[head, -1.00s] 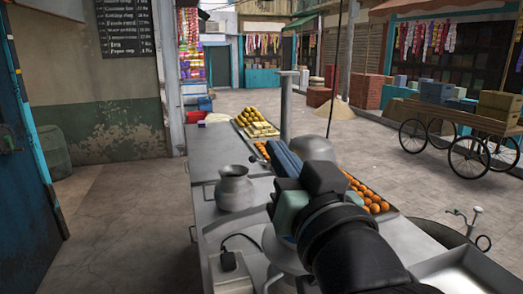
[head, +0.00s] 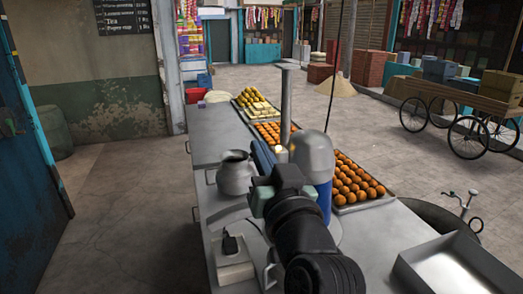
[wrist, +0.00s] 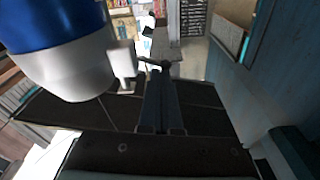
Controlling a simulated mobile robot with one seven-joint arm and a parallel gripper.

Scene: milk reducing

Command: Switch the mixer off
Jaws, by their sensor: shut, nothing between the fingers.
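The mixer has a grey domed top (head: 311,155) and a blue body (head: 323,198). It stands on the metal counter, partly hidden behind my arm in the head view. A blue and white rounded body, probably the mixer, fills the upper left of the wrist view (wrist: 70,50). A small white part (wrist: 122,62) juts from its right side, close to my fingertips. My gripper (head: 259,148) is shut and empty, just left of the mixer in the head view. Its fingers point away from me in the wrist view (wrist: 161,75). I cannot tell whether they touch the white part.
A metal pot (head: 236,176) stands left of my gripper. A white socket box (head: 234,265) with a black plug and cord sits on the near counter. A tray of orange balls (head: 347,208) lies right of the mixer. A metal post (head: 285,105) rises behind. An empty tray (head: 455,268) is at right.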

